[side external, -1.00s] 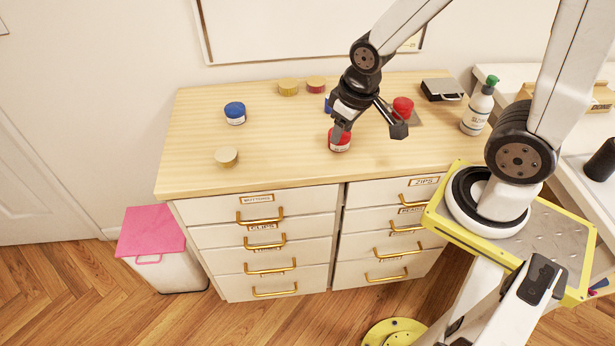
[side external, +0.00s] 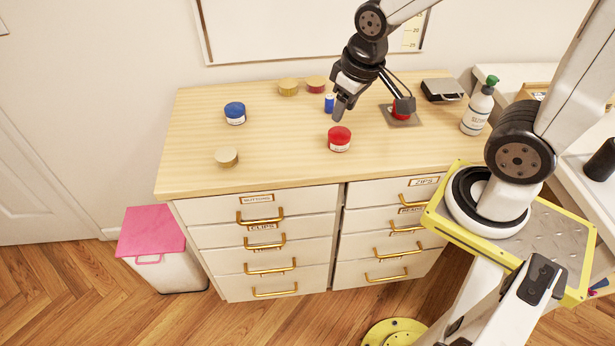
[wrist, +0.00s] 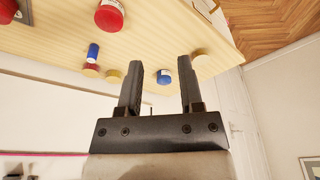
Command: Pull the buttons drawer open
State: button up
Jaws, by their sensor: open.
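The buttons drawer (side external: 215,209) is the top drawer of the left stack, with a label reading BUTTONS and a gold bar handle (side external: 260,217). It is shut, flush with the drawers below. My gripper (side external: 340,108) is above the tabletop, behind and right of the drawer, well apart from its handle. In the wrist view my gripper (wrist: 158,85) has its two dark fingers spread with nothing between them. The drawer front does not show in the wrist view.
On the wooden tabletop (side external: 285,155) stand a red-lidded jar (side external: 339,139), a blue-lidded jar (side external: 235,113), a tan round tin (side external: 226,157) and a small blue cylinder (side external: 329,103). A pink-lidded bin (side external: 155,233) stands left of the cabinet. Space before the drawer is clear.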

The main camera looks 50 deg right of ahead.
jog(key=w+a+n+t+h, duration=0.4)
jog(key=a+n+h, duration=0.15)
jog(key=a, duration=0.45)
jog(key=w+a+n+t+h, duration=0.4)
jog(key=a+t+h, duration=0.15)
jog(key=a, duration=0.35)
jog(key=g, duration=0.1)
send_near(260, 222)
jog(key=x, duration=0.2)
jog(key=shift+w+d+f+m, duration=0.15)
jog(key=shift+w+f+m, duration=0.05)
jog(key=shift+w+m, duration=0.05)
jog(key=shift+w+d, duration=0.1)
jog(key=shift+x, duration=3.75)
